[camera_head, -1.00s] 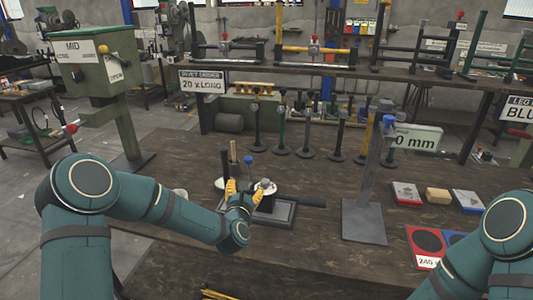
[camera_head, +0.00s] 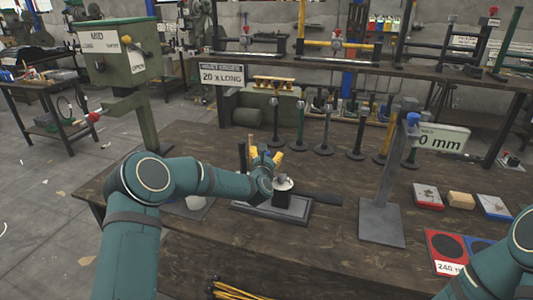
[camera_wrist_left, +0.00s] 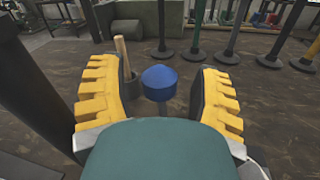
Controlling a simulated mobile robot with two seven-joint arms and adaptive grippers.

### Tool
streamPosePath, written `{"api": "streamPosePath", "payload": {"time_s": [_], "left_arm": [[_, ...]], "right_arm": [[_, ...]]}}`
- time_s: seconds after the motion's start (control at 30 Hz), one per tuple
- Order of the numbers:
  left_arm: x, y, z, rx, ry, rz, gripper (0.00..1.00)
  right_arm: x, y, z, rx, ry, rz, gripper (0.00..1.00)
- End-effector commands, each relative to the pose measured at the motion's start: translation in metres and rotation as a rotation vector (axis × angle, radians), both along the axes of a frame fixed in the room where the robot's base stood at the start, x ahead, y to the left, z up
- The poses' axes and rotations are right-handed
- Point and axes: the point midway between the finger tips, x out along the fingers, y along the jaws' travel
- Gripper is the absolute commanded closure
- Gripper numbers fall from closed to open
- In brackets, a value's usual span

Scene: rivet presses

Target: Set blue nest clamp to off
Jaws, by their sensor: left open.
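The blue knob (camera_wrist_left: 160,82) of the nest clamp stands upright on a short stem in the left wrist view. It lies between the two yellow-padded fingers of my left gripper (camera_wrist_left: 160,100), with a gap on each side. In the head view my left gripper (camera_head: 266,157) is over the back of the small fixture (camera_head: 240,207), which has a dark base, a black block and a pale round top. The clamp is mostly hidden behind the gripper there. My left gripper is open. My right gripper is not in view.
A black post (camera_head: 242,158) stands close left of the gripper. Several rods on round bases stand further back. A grey upright stand (camera_head: 383,225) is to the right. A green press (camera_head: 118,55) stands left.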

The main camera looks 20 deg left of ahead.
Motion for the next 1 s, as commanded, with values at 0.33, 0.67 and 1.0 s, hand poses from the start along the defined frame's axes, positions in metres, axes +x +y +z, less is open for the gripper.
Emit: {"api": "streamPosePath", "payload": {"time_s": [0.33, 0.67, 1.0], "left_arm": [[0.017, 0.003, 0.000, 0.001, 0.001, -0.001, 0.36], [0.017, 0.003, 0.000, 0.001, 0.000, 0.000, 0.73], [0.017, 0.002, 0.000, 0.001, 0.001, -0.001, 1.00]], "right_arm": [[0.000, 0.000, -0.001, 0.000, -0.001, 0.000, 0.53], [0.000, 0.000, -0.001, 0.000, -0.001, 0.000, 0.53], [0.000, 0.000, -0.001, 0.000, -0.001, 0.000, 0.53]]}}
